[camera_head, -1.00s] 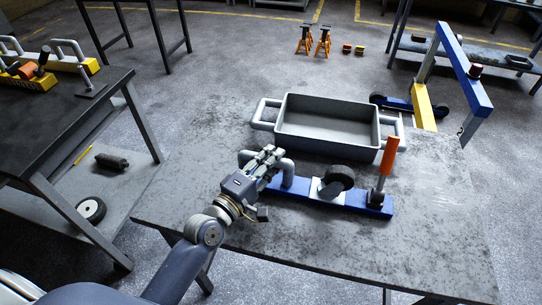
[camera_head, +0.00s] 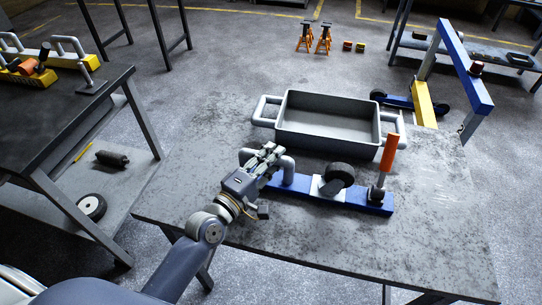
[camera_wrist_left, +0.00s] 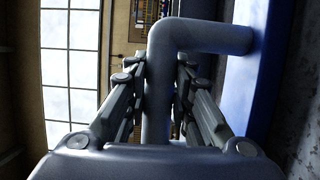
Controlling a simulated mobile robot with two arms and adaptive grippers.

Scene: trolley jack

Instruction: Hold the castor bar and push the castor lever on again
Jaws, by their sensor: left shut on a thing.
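The castor bar (camera_head: 287,170) is a grey bent handle at the left end of a blue base (camera_head: 345,200) on the grey table. My left gripper (camera_head: 268,158) is shut around this bar; the left wrist view shows the bar (camera_wrist_left: 158,95) between the two fingers (camera_wrist_left: 158,90). The blue base carries a black castor wheel (camera_head: 340,174) on a light bracket. The castor lever (camera_head: 388,155), with an orange grip, stands nearly upright, slightly tilted, at the base's right end. My right gripper is not in view.
A grey tray (camera_head: 284,138) with side handles stands just behind the blue base. A blue and yellow jack frame (camera_head: 465,70) rises at the right behind the table. A dark table (camera_head: 75,110) with yellow-based parts is at the left. The table front is clear.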

